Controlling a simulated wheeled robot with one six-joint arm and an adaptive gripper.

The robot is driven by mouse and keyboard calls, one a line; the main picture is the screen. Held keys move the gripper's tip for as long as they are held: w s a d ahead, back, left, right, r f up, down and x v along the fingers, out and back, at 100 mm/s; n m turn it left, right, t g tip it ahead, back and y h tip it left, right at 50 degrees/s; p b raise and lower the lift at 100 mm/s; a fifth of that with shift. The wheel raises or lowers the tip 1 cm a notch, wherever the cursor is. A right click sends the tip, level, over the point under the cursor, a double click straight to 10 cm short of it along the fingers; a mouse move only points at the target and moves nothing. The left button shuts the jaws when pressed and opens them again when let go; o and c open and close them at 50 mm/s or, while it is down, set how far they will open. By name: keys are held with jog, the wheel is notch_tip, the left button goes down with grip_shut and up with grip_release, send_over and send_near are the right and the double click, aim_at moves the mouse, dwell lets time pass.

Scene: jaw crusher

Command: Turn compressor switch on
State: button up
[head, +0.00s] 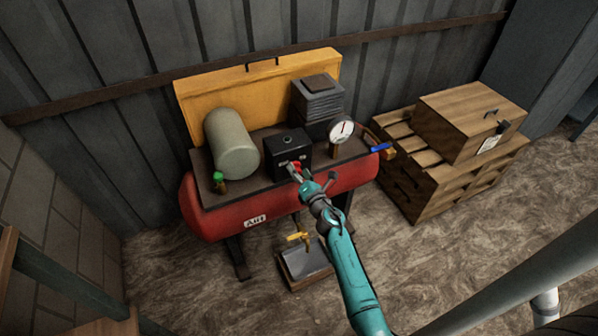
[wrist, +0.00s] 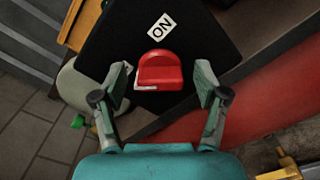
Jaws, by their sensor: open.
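The compressor (head: 230,216) is a red tank with a dark top plate, standing by the back wall. Its black switch box (head: 288,145) sits mid-top and fills much of the wrist view (wrist: 130,45). A red switch knob (wrist: 160,70) is on the box's face, with a white "ON" label (wrist: 161,27) above it. A second white label below the knob is mostly hidden. My gripper (head: 297,172) is at the box's front. In the wrist view my gripper (wrist: 162,86) is open, one finger on each side of the knob, with gaps on both sides.
A pressure gauge (head: 341,131) and a blue-handled valve (head: 381,148) are right of the box. A grey cylinder (head: 231,144) and green knob (head: 218,177) are left. A yellow valve (head: 298,237) hangs below over a tray (head: 306,263). A wooden crate (head: 466,122) on pallets stands right.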

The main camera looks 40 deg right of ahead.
jog(key=c, duration=1.2)
jog(key=shift+o, duration=0.2)
jog(key=shift+m, duration=0.4)
jog(key=m, duration=0.3)
jog(key=shift+f+m, duration=0.1)
jog(key=shift+m, duration=0.3)
jog(key=m, duration=0.4)
jog(key=shift+d+f+m, duration=0.1)
jog(key=shift+f+m, duration=0.05)
jog(key=shift+m, duration=0.15)
jog(key=m, duration=0.4)
jog(key=shift+f, duration=0.1)
jog(key=m, duration=0.4)
jog(key=shift+f+m, duration=0.15)
jog(key=shift+m, duration=0.15)
